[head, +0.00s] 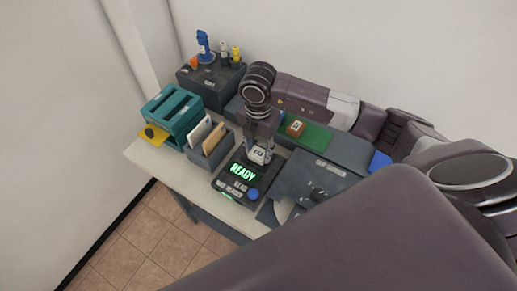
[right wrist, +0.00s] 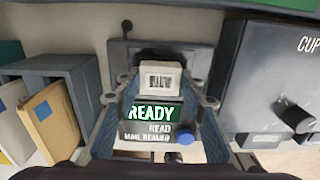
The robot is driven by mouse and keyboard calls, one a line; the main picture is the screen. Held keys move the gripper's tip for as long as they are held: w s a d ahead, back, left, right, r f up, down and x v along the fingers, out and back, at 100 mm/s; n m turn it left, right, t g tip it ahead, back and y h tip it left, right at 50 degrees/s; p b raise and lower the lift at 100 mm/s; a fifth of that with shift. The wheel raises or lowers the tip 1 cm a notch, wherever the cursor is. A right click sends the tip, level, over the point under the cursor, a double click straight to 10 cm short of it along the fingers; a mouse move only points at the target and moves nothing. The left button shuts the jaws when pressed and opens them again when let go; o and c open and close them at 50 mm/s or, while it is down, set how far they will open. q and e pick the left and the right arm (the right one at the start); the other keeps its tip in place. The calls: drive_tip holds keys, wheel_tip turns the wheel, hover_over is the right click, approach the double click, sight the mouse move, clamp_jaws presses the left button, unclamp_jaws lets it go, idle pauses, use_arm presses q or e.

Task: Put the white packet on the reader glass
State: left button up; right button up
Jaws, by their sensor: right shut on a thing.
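The white packet (head: 259,156) has a black printed label. My right gripper (head: 262,150) is shut on it from above; the right wrist view also shows the packet (right wrist: 160,78) between the two fingers (right wrist: 159,100). It is over the rear part of the dark mail reader (head: 236,181), behind the green READY display (right wrist: 151,112). The reader glass is mostly hidden by the packet and fingers. I cannot tell whether the packet touches it. My left gripper is not in view.
A sorter with envelopes (head: 212,143) stands left of the reader, with a teal rack (head: 172,115) beyond. A dark cupboard box (head: 312,178) stands close on the right.

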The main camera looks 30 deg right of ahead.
drive_tip(key=o, duration=1.2)
drive_tip(key=shift+o, duration=0.4)
drive_tip(key=shift+o, duration=1)
drive_tip(key=shift+r, duration=0.15)
drive_tip(key=shift+r+p, duration=2.2)
drive_tip(key=shift+r, duration=0.7)
